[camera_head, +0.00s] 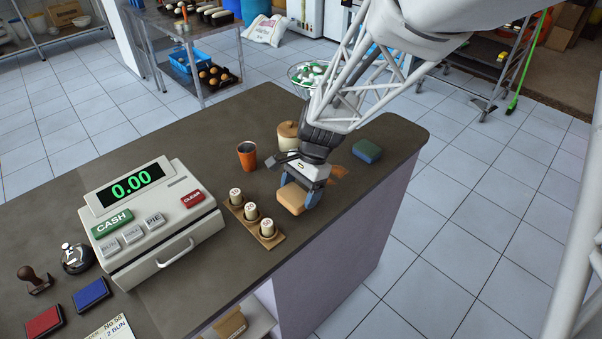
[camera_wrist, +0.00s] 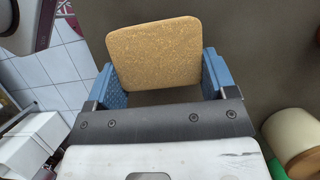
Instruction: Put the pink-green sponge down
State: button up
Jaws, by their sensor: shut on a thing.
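My gripper (camera_head: 299,196) is shut on a tan, sponge-like block (camera_head: 291,199) with rounded corners. In the wrist view the tan block (camera_wrist: 153,54) sits between the two blue fingers (camera_wrist: 160,82), its speckled face showing. It is over the dark counter (camera_head: 347,198) near the front edge; I cannot tell whether it touches the top. No pink or green shows on it from these sides. A blue-green sponge-like block (camera_head: 367,151) lies on the counter to the right, apart from my gripper.
A wooden holder (camera_head: 274,240) with numbered pegs stands left of the block. An orange cup (camera_head: 247,155) and a cream lidded jar (camera_head: 288,136) stand behind. A cash register (camera_head: 152,222) fills the left.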

jog(key=shift+f, duration=0.95)
jog(key=shift+f, duration=0.15)
jog(key=o, duration=0.9)
jog(key=v, duration=1.2)
jog(key=shift+r, duration=0.2)
jog(key=shift+s, duration=0.1)
jog(key=s+d+r+n+t+h, duration=0.1)
jog(key=s+d+r+n+t, duration=0.2)
jog(key=s+d, duration=0.5)
jog(key=s+d+r+n+t+h, duration=0.2)
jog(key=s+d+r+n, duration=0.3)
jog(key=s+d, duration=0.4)
jog(key=s+r, duration=0.1)
jog(key=s, duration=0.4)
jog(key=shift+d+r+n+t, duration=0.15)
jog(key=shift+r+n+t, duration=0.05)
jog(key=shift+n+t, duration=0.2)
